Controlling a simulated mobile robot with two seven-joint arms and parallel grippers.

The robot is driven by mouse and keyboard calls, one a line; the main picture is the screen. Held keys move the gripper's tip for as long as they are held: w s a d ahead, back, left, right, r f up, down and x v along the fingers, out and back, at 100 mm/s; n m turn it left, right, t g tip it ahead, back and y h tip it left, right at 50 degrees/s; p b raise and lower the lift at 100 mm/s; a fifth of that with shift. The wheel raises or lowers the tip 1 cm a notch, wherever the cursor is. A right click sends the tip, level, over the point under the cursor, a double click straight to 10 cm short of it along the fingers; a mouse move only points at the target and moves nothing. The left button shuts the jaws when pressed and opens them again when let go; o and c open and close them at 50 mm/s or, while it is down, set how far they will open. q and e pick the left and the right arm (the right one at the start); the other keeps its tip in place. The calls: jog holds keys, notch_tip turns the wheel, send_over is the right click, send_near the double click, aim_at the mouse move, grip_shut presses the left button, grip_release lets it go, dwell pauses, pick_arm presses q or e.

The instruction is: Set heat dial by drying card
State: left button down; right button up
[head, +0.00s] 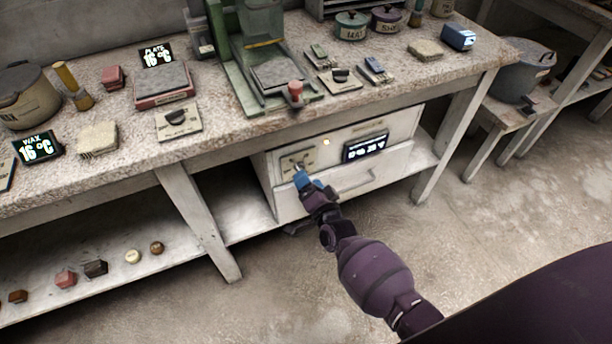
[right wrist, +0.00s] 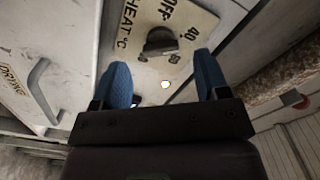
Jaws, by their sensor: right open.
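The heat dial (right wrist: 160,42) is a dark knob on a cream plate (right wrist: 128,22) marked HEAT °C, OFF and numbers. In the head view the dial plate (head: 298,162) is at the left of the white drying cabinet's front (head: 345,187). My right gripper (head: 302,178) is just in front of the plate; in the right wrist view its two blue fingers (right wrist: 165,85) are open, with the dial beyond and between them, apart from it. A lit display (head: 365,147) is right of the dial; its text is too small to read surely. I cannot make out the drying card. My left gripper is not in view.
The cabinet stands under the bench, with a drawer handle (head: 357,186) below the dial and a small lit lamp (head: 326,142) beside it. The bench top (head: 215,127) overhangs it and carries a green press (head: 262,55). A bench leg (head: 200,220) stands to the left. The floor in front is clear.

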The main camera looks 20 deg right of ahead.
jog(key=s+p, duration=0.1)
jog(key=s, duration=0.7)
jog(key=shift+d, duration=0.15)
dwell(0.3)
